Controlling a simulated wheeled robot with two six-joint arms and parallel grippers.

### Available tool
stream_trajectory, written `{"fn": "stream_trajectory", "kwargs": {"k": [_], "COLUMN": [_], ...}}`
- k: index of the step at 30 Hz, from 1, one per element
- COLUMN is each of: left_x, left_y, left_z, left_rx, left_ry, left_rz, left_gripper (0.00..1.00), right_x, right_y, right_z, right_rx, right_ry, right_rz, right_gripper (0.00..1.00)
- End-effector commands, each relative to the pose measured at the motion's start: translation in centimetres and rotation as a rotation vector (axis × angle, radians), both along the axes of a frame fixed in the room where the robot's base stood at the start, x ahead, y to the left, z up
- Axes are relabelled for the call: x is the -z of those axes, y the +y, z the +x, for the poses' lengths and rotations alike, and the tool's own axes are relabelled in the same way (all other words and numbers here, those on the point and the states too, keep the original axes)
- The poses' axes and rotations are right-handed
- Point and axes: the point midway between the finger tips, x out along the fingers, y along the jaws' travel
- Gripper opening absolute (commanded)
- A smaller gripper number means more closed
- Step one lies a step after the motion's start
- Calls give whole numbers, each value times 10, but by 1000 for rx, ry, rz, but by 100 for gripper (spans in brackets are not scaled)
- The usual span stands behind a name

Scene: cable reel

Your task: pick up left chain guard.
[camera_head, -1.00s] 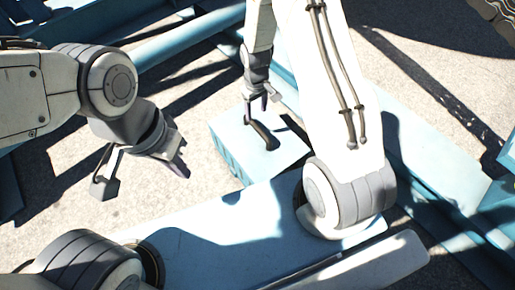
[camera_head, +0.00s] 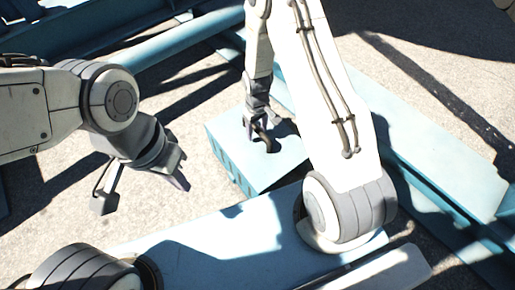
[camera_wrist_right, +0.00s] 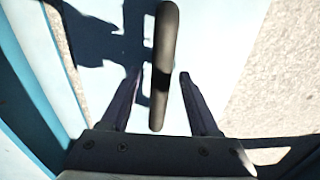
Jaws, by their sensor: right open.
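The left chain guard appears to be the light blue box-like piece (camera_head: 287,156) in the middle of the head view, with a dark curved handle (camera_head: 268,143) on top. My right gripper (camera_head: 257,132) is at the handle, pointing down. The pale blue top (camera_wrist_right: 222,50) lies beneath. My left gripper (camera_head: 143,190) is open and empty, left of the box over the ground.
Blue beams (camera_head: 190,37) run behind the box, and a wide light blue beam (camera_head: 430,150) lies to the right. Bare gravelly ground (camera_head: 190,225) is free left of the box. Strong shadows cross the scene.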

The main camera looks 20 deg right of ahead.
Motion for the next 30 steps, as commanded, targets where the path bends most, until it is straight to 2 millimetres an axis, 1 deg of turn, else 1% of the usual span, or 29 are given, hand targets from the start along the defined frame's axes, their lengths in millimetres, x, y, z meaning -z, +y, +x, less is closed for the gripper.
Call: {"fn": "stream_trajectory", "kwargs": {"k": [3, 4, 5, 6, 8, 9, 30], "left_x": [-2, -2, -2, -2, -2, -2, -2], "left_y": [0, 0, 0, 0, 0, 0, 0], "left_z": [0, 0, 0, 0, 0, 0, 0], "left_rx": [0, 0, 0, 0, 0, 0, 0], "left_ry": [0, 0, 0, 0, 0, 0, 0], "left_rz": [0, 0, 0, 0, 0, 0, 0], "left_gripper": [0, 0, 0, 0, 0, 0, 0], "right_x": [-2, -2, -2, -2, -2, -2, -2], "right_y": [0, 0, 0, 0, 0, 0, 0], "right_z": [0, 0, 0, 0, 0, 0, 0], "right_rx": [0, 0, 0, 0, 0, 0, 1], "right_ry": [-1, -1, -1, -1, -1, -1, 0], "right_rz": [0, 0, 0, 0, 0, 0, 0], "right_gripper": [62, 58, 47, 32, 9, 0, 0]}}
